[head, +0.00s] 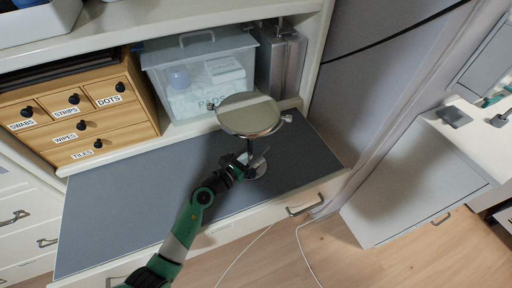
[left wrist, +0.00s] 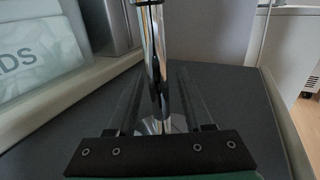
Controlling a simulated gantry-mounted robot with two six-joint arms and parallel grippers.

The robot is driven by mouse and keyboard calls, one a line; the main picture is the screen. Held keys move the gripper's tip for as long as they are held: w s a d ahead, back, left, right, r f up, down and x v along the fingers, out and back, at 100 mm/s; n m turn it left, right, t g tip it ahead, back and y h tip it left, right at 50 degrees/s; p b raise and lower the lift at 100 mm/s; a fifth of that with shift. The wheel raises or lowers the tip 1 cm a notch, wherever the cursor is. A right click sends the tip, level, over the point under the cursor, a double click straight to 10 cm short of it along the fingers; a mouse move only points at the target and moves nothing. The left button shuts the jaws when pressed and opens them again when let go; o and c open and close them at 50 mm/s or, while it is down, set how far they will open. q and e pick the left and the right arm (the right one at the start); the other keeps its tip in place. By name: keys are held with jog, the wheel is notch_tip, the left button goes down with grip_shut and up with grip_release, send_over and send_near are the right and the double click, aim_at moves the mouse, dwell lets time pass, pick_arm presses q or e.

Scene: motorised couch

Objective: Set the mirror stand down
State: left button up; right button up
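The mirror stand has a round, tilted mirror (head: 248,114), a thin chrome stem and a round silver base (head: 256,168). It stands upright, with its base appearing to rest on the grey mat (head: 130,205) of the pull-out shelf. My left gripper (head: 245,163) is low at the stem, just above the base. In the left wrist view the chrome stem (left wrist: 155,50) runs between my two fingers, with a visible gap on each side. The fingers look open around it. Part of the base is hidden behind the gripper. My right gripper is not in view.
A wooden drawer box (head: 80,115) labelled swabs, strips, dots, wipes and tiles stands behind at left. A clear lidded bin (head: 205,75) and a grey metal case (head: 280,65) stand behind the mirror. The mat is bare left of my arm.

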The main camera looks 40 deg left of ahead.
pick_arm(q)
jog(key=shift+r, duration=0.15)
jog(key=shift+s+p, duration=0.3)
jog(key=s+p, duration=0.2)
jog(key=s, duration=0.9)
jog(key=shift+s+d, duration=0.15)
jog(key=shift+s, duration=0.1)
